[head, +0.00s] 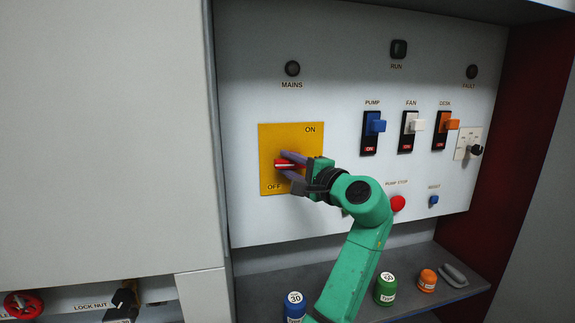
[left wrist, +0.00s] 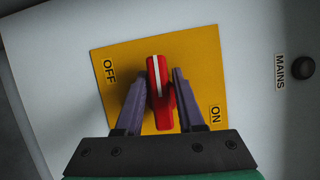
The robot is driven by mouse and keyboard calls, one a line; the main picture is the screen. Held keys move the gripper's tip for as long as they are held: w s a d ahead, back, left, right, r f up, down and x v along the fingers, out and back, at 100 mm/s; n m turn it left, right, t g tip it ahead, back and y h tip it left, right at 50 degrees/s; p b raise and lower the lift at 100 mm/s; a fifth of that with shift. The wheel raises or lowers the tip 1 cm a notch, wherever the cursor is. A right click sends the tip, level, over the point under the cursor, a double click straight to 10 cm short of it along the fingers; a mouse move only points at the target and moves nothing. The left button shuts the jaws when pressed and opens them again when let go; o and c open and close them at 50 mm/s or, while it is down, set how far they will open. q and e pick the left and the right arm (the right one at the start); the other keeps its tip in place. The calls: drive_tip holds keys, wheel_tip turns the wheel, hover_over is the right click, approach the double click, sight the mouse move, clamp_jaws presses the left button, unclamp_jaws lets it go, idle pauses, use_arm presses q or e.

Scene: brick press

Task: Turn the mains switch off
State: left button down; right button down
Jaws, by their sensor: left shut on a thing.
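The mains switch is a red handle (head: 284,165) with a white line, on a yellow plate (head: 270,142) marked ON at top right and OFF at bottom left. In the head view the handle lies about level, pointing at neither word. My left gripper (head: 290,167) is shut on the handle, its purple fingers on either side. In the left wrist view the red handle (left wrist: 159,85) stands nearly upright between the fingers (left wrist: 156,95), with OFF to the left and ON to the right. The mains lamp (head: 292,68) looks dark. My right gripper is not in view.
Blue pump (head: 376,125), white fan (head: 413,124) and orange desk (head: 447,124) switches sit to the right. A red pump stop button (head: 398,203) is close to my arm. A shelf (head: 262,290) below holds blue, green and orange pieces. A pale cabinet (head: 100,130) stands left.

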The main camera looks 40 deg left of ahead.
use_arm(q)
drive_tip(key=shift+w+n, duration=0.1)
drive_tip(key=shift+n, duration=0.4)
drive_tip(key=shift+r, duration=0.15)
drive_tip(key=c, duration=0.7)
unclamp_jaws()
drive_tip(key=shift+c, duration=0.2)
drive_tip(key=shift+o, duration=0.3)
drive_tip(key=shift+w+f, duration=0.3)
drive_tip(key=shift+w, duration=0.15)
drive_tip(key=b+v, duration=0.3)
drive_tip(key=v, duration=1.1)
drive_tip(key=shift+d+r, duration=0.3)
drive_tip(key=shift+s, duration=0.1)
